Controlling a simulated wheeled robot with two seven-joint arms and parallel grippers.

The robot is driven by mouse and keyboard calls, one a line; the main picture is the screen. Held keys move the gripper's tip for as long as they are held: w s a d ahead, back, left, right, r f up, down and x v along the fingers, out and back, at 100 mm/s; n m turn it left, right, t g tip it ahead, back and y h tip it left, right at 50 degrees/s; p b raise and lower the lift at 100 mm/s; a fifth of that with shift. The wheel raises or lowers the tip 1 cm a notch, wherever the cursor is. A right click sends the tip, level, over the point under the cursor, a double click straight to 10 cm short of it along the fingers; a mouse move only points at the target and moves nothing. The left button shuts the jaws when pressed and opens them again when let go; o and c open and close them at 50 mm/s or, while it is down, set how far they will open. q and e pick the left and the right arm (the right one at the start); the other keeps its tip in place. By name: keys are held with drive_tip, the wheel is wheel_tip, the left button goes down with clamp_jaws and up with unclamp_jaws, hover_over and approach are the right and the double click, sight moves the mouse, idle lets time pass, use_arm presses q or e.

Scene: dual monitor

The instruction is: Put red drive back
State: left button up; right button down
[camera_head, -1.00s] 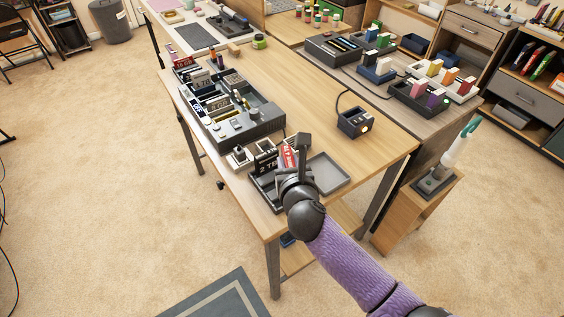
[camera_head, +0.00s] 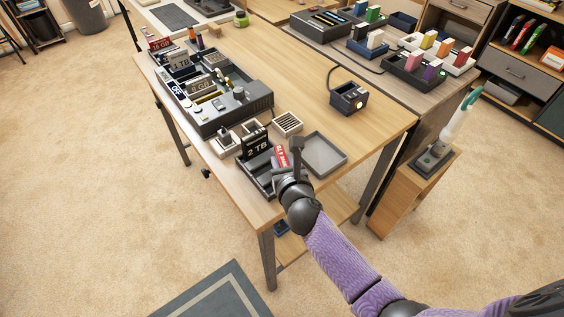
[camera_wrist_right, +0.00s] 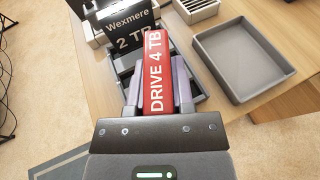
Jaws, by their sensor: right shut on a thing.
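The red drive (camera_wrist_right: 154,75), lettered "DRIVE 4 TB", is between the fingers of my right gripper (camera_wrist_right: 155,95) in the right wrist view. In the head view, the red drive (camera_head: 281,157) shows only in part behind my right gripper (camera_head: 290,170), at the right side of the dark slotted rack (camera_head: 252,176). A black "2 TB" drive (camera_head: 256,146) stands upright in the rack, left of the red one; it also shows in the wrist view (camera_wrist_right: 128,32). I cannot tell whether the red drive's lower end is in a slot. My left gripper is out of view.
An empty grey tray (camera_head: 325,155) lies right of the rack. A large dark console (camera_head: 215,105) with more drives stands farther back. Small light blocks (camera_head: 288,124) sit behind the rack. A small dark device (camera_head: 348,98) with a cable stands at the right; bare tabletop lies between.

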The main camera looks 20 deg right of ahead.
drive_tip(key=shift+f, duration=0.2)
drive_tip(key=shift+c, duration=2.4)
unclamp_jaws()
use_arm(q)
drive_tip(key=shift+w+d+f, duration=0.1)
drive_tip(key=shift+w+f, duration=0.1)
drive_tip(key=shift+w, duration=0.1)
